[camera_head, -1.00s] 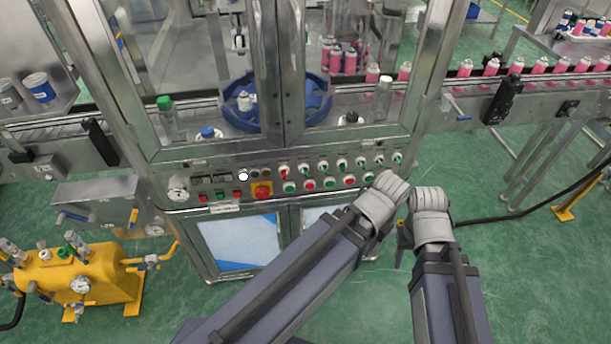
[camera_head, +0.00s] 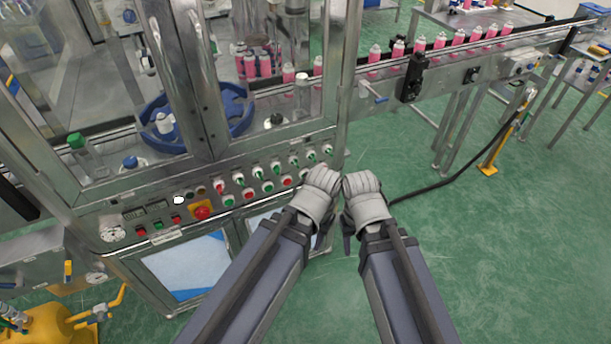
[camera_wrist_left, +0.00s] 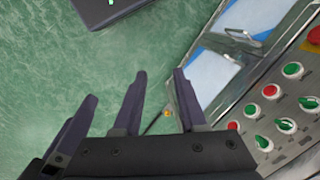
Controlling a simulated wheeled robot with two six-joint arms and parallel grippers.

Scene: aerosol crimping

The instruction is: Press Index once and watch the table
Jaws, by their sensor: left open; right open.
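The control panel (camera_head: 215,202) on the machine front carries green and red buttons, rotary knobs and a red emergency stop (camera_head: 202,213) on yellow. Its labels are too small to read, so I cannot tell which button is Index. The blue ring-shaped table (camera_head: 232,112) is behind the machine's clear doors, with a white-topped can in it. My left gripper (camera_wrist_left: 157,95) is open and empty, in front of the panel, which shows at the right of the left wrist view. My right gripper (camera_head: 348,237) is open beside it, its fingers mostly hidden under the wrist.
A conveyor (camera_head: 455,62) with several pink cans runs off to the right. A dark cable (camera_head: 440,186) lies over the green floor (camera_head: 490,260), which is clear at the right. A yellow tank (camera_head: 55,328) stands at the lower left.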

